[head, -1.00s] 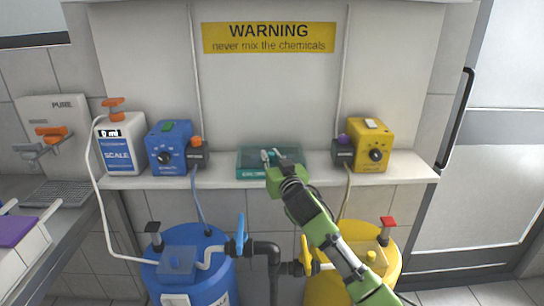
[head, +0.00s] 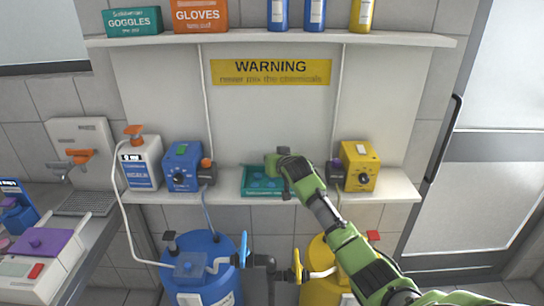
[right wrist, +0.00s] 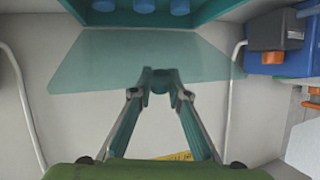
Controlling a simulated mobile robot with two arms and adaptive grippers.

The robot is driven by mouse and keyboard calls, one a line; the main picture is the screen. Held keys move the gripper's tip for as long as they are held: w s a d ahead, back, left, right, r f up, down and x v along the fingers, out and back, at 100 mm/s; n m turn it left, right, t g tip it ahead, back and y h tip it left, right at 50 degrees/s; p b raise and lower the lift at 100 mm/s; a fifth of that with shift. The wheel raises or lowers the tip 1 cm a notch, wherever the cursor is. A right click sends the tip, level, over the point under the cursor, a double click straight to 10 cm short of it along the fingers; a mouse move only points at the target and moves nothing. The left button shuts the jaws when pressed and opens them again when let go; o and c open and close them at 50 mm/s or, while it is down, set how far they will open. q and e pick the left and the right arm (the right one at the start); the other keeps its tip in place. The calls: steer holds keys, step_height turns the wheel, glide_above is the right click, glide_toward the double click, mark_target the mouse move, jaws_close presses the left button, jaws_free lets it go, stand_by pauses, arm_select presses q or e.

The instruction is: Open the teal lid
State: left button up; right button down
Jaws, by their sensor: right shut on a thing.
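The teal box (head: 250,188) sits on the middle of the shelf under the warning sign. Its inside shows blue round items, also seen in the right wrist view (right wrist: 145,5). In that view the see-through teal lid (right wrist: 95,65) stands away from the box at an angle, its far edge by the box rim. My right gripper (right wrist: 160,82) is shut on the small teal knob of the lid. In the head view my right gripper (head: 272,163) is at the back of the box; its fingers and the lid are mostly hidden there. My left gripper is not in view.
A blue pump (head: 182,167) stands left of the box and a yellow pump (head: 358,167) right of it, close to my right arm. A scale bottle (head: 140,163) is further left. An upper shelf (head: 270,40) holds boxes and bottles. Blue and yellow barrels stand below.

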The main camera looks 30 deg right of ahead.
steer(key=w+d+r, duration=0.2)
steer(key=w+r, duration=0.2)
steer(key=shift+w+d+r, duration=0.2)
steer(key=shift+d+r, duration=0.05)
steer(key=shift+d, duration=0.15)
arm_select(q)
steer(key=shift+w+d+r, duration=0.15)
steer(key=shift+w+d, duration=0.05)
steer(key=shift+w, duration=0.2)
arm_select(e)
steer(key=shift+w+d+r, duration=0.15)
steer(key=shift+w+d, duration=0.3)
steer(key=shift+w, duration=0.3)
steer(key=shift+f, duration=0.45)
steer(key=c, duration=1.9)
jaws_free()
steer(key=shift+w, duration=0.1)
steer(key=shift+d, duration=0.15)
steer(key=shift+f, duration=0.1)
